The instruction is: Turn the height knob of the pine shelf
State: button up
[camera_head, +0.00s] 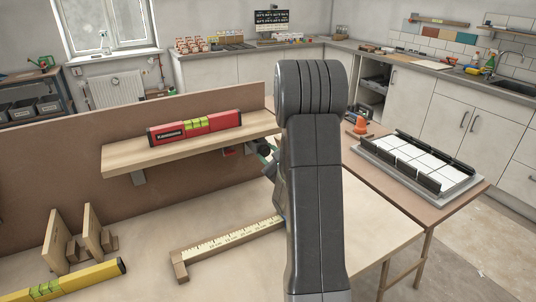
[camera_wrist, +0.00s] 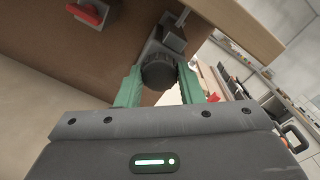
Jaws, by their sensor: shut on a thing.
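The pine shelf (camera_head: 122,157) is a light wooden board fixed against a brown upright panel in the head view. A red spirit level (camera_head: 196,128) lies along its top. The shelf's wooden edge also shows at the upper right of the wrist view (camera_wrist: 240,28). The height knob (camera_wrist: 158,71) is dark, round and ridged, on a grey bracket under the shelf. My gripper (camera_wrist: 160,84) has its green fingers on either side of the knob, shut on it. In the head view my arm hides most of the gripper and knob.
A red lever (camera_wrist: 88,13) sits on a grey bracket left of the knob. On the bench lie a wooden ruler (camera_head: 232,240), a yellow level (camera_head: 75,284) and wooden blocks (camera_head: 92,228).

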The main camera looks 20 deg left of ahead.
jog(key=shift+f, duration=0.1)
jog(key=o, duration=1)
jog(key=b+v, duration=0.2)
jog(key=v, duration=1.1)
jog(key=shift+s+d, duration=0.3)
jog(key=p+x, duration=0.2)
jog(key=x, duration=1.2)
jog(key=shift+d, duration=0.1)
